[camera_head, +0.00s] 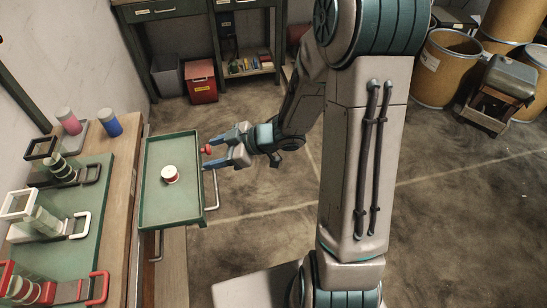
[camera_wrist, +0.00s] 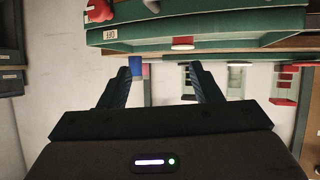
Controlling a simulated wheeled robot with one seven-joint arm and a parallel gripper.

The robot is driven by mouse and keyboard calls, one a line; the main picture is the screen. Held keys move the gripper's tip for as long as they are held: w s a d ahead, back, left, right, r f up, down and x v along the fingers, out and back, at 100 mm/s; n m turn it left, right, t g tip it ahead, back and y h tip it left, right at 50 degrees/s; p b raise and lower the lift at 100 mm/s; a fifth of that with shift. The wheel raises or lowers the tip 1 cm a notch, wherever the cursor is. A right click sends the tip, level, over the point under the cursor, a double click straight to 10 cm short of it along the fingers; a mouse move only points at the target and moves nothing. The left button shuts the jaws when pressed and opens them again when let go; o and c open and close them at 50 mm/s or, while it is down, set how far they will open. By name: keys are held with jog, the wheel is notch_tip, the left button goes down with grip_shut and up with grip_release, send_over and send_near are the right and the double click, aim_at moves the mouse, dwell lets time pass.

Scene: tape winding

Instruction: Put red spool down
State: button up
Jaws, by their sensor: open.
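The red spool (camera_head: 170,174), with a white top and a red rim, stands on the green tray (camera_head: 146,212), near the tray's middle. My gripper (camera_head: 211,152) is open and empty, just past the tray's right edge and apart from the spool. In the wrist view, which looks upside down, my open fingers (camera_wrist: 161,66) point toward the tray side (camera_wrist: 230,27). A small red and white part of the spool (camera_wrist: 181,43) shows beyond the tray's edge there; the rest is hidden.
A red knob-like thing (camera_head: 207,150) shows by my fingertips at the tray's right edge. The bench (camera_head: 122,200) at left carries several tape holders and a blue bottle (camera_head: 108,122). A red bin (camera_head: 201,82) stands behind.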

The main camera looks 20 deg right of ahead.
jog(key=w+d+r+m+t+h, duration=0.3)
jog(key=w+d+m+t+h, duration=0.15)
jog(key=d+h, duration=0.3)
jog(key=s+d+r+m+g+h, duration=0.1)
jog(key=s+d+r+m+h, duration=0.35)
jog(key=d, duration=0.35)
jog(key=s+a+r+m+g, duration=0.2)
jog(key=s+m+g, duration=0.3)
jog(key=s, duration=1.1)
jog(key=shift+s+r+g+y, duration=0.2)
jog(key=shift+r+g+y, duration=0.2)
jog(key=shift+r+g, duration=0.2)
